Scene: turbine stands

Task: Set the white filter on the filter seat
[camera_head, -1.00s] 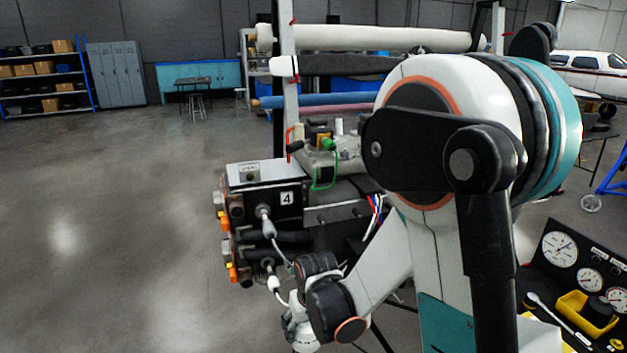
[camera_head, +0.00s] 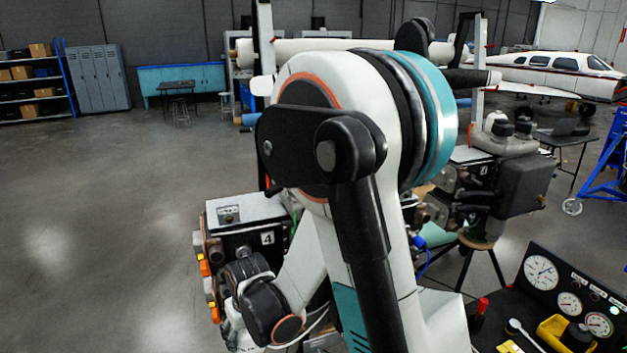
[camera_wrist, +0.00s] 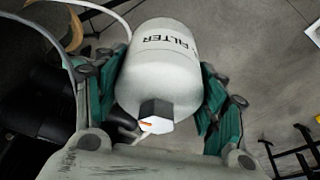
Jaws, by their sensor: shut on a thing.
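The white filter (camera_wrist: 162,70), a white cylinder marked "FILTER" with a dark hexagonal fitting at its near end, fills the middle of the wrist view. My gripper (camera_wrist: 165,84) is shut on it, with a green-and-black finger along each side. In the head view my wrist is low and left of centre, in front of the unit marked 4 (camera_head: 247,212). The filter cannot be made out there. I cannot pick out the filter seat in either view; my arm hides much of the unit.
A second machine (camera_head: 520,175) stands on a tripod stand at the right. A gauge panel (camera_head: 570,290) with tools is at the lower right. In the wrist view a pale hose (camera_wrist: 80,8) curves past the filter. Open floor (camera_head: 100,230) lies at the left.

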